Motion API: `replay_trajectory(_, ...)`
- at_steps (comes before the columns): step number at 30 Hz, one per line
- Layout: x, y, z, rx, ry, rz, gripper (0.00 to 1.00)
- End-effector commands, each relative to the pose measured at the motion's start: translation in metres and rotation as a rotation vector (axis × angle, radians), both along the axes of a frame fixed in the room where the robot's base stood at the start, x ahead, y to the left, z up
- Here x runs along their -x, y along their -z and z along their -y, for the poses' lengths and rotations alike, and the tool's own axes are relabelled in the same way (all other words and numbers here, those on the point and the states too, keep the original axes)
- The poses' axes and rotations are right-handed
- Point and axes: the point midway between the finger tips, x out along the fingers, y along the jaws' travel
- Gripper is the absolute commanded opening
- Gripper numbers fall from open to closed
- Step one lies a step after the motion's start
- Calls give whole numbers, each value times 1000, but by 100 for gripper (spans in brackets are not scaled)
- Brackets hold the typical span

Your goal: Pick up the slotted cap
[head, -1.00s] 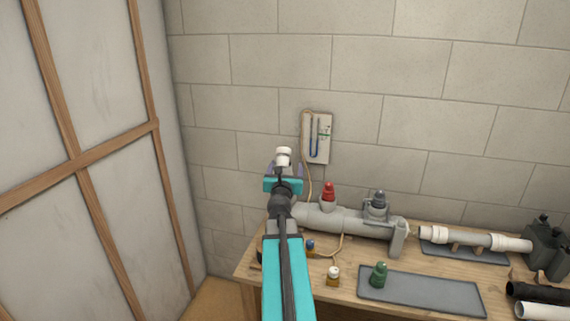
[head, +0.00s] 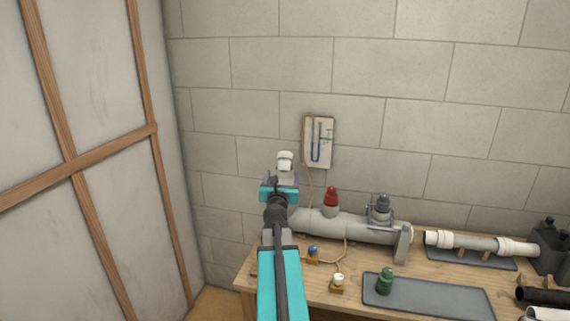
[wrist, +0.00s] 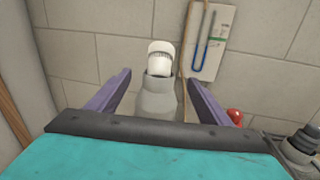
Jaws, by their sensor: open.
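A white cap (wrist: 160,58) with a ribbed or slotted side, which looks like the slotted cap, sits on top of a grey upright fitting (wrist: 157,100). In the head view the white cap (head: 285,161) shows just beyond my gripper (head: 281,180), against the wall. My gripper (wrist: 159,76) is open in the wrist view, its purple fingers on the left and right of the fitting, with gaps to both sides. The cap lies between and beyond the fingertips. The lower part of the fitting is hidden behind my gripper's body.
A red cap (head: 331,196) and a dark grey valve top (head: 381,205) stand on the grey pipe (head: 350,226) to the right. A gauge board (head: 318,141) hangs on the wall behind. A green piece (head: 385,281) stands on a grey mat (head: 440,299). A wooden-framed panel (head: 85,160) is at left.

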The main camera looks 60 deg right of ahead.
Motion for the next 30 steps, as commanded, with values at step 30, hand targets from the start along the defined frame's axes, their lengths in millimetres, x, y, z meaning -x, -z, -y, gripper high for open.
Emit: replay_trajectory(30,-35,0,70,0,3,0,72)
